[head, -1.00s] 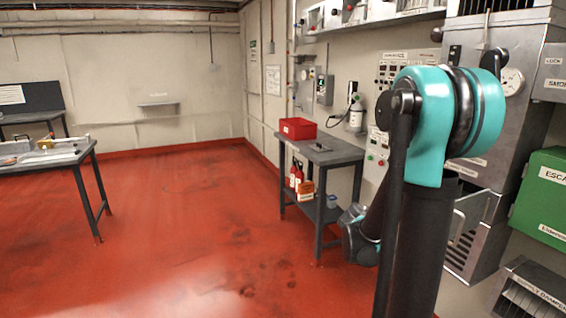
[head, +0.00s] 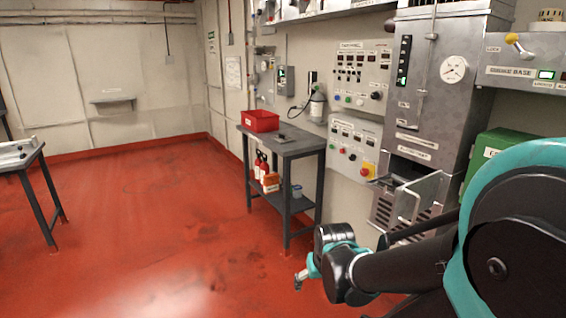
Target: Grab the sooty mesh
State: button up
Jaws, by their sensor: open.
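I cannot pick out a sooty mesh for certain. A small dark flat item (head: 290,136) lies on the side table (head: 305,147) beside the red bin, too small to identify. The grey cabinet (head: 440,90) on the right has a dark slot (head: 412,156) low on its front, with a light metal panel (head: 428,196) standing out below it. My gripper (head: 299,281) is low in front of the side table, over the red floor, small in view. It is open and apart from the table and cabinet, with nothing seen in it.
A red bin (head: 261,120) stands on the side table. Red bottles (head: 261,165) stand on its lower shelf. A green box (head: 490,150) is at the right, partly behind my arm. Another table (head: 22,160) is at the left edge. The floor between the tables is clear.

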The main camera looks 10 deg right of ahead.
aim_at(394, 182)
jog(key=z, duration=1)
